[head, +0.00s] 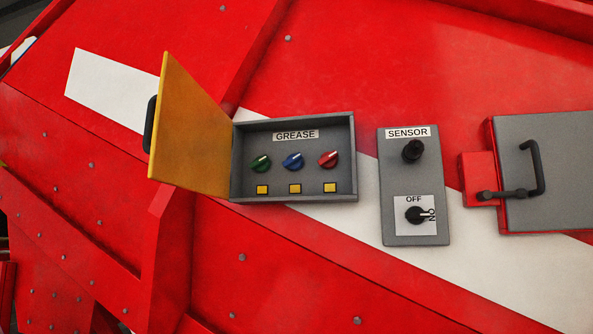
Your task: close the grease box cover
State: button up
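The grease box (295,198) is a grey open-fronted box on the red machine wall, left of the picture's middle. Inside are a GREASE label (296,135), a green knob (261,163), a blue knob (293,161), a red knob (328,159) and a row of small yellow squares below them. Its yellow cover (188,130) stands open, swung out to the left from the box's left edge. A black handle (150,124) shows on the cover's outer side, mostly hidden behind it. My gripper is not in the head view.
Right of the grease box is a grey sensor panel (394,180) with a black knob and an OFF/ON switch (416,215). Further right, a grey panel (575,170) with a black handle (537,165) and red block stands out. Red ribs (168,245) run left and below.

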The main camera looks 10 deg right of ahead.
aim_at(187, 137)
jog(key=i+j, duration=0.15)
jog(key=j, duration=0.2)
jog(key=i+j+z, duration=0.1)
jog(key=j, duration=0.3)
jog(key=i+j, duration=0.15)
jog(key=j, duration=0.2)
jog(key=i+j, duration=0.15)
jog(key=j, duration=0.25)
jog(key=z, duration=0.05)
